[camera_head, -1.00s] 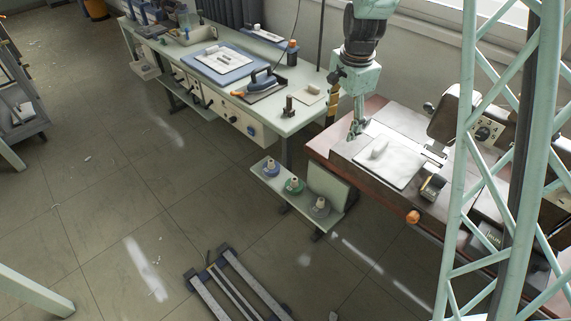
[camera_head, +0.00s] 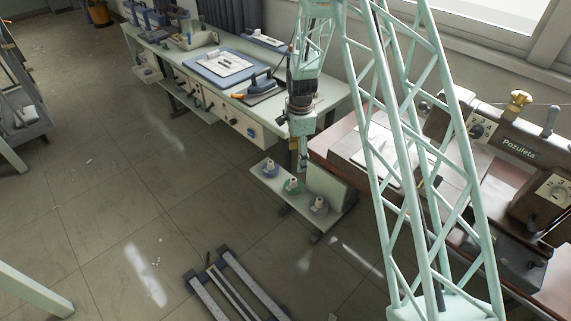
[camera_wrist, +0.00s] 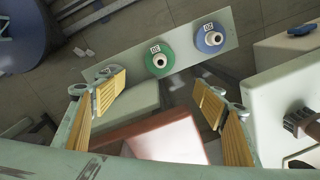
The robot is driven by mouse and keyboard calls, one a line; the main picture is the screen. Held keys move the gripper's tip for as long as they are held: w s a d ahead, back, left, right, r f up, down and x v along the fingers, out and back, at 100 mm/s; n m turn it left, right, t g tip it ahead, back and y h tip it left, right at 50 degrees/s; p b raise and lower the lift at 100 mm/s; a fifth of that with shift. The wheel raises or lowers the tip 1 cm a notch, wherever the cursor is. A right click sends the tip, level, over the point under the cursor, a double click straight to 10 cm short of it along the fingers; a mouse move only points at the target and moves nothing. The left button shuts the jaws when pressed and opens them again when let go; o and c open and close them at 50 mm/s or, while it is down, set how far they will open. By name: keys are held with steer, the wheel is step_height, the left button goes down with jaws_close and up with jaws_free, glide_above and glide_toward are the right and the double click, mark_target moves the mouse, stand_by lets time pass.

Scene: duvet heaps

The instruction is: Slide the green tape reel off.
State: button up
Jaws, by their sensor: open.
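The green tape reel (camera_head: 293,187) sits on a low pale shelf (camera_head: 258,177), between a blue reel (camera_head: 270,170) and a grey reel (camera_head: 318,207). A pale core stands up from its middle. In the wrist view the green reel (camera_wrist: 158,60) shows from above, beyond the fingertips, with a small numbered tag. The blue reel (camera_wrist: 210,38) is to its right. My gripper (camera_head: 303,160) hangs above the shelf, apart from the reels. In the wrist view its yellow-padded fingers (camera_wrist: 160,82) are wide apart with nothing between them.
The long workbench (camera_head: 240,100) with an iron stands behind. The red-edged machine table (camera_head: 322,150) is to the right. A pale box (camera_head: 322,183) is beside the shelf. A dark-and-grey floor frame (camera_head: 235,285) lies in front; the floor on the left is mostly clear.

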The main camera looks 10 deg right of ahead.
mark_target(293, 183)
steer(key=shift+w+a+f+m, duration=0.1)
steer(key=shift+a+f, duration=0.1)
steer(key=shift+f, duration=0.35)
steer(key=shift+a+f+m, duration=0.1)
steer(key=shift+a+f, duration=0.1)
steer(key=shift+f, duration=0.35)
steer(key=shift+w+a+f+m, duration=0.1)
steer(key=shift+a+f, duration=0.1)
steer(key=shift+f, duration=0.35)
steer(key=shift+s+f, duration=0.1)
steer(key=shift+f, duration=0.05)
steer(key=shift+w+f+b, duration=0.2)
steer(key=shift+f+b, duration=1)
steer(key=shift+f, duration=5.55)
steer(key=shift+c, duration=0.6)
steer(key=c, duration=0.9)
steer(key=shift+r, duration=0.1)
steer(key=shift+r+p, duration=1.1)
steer(key=shift+r, duration=2.35)
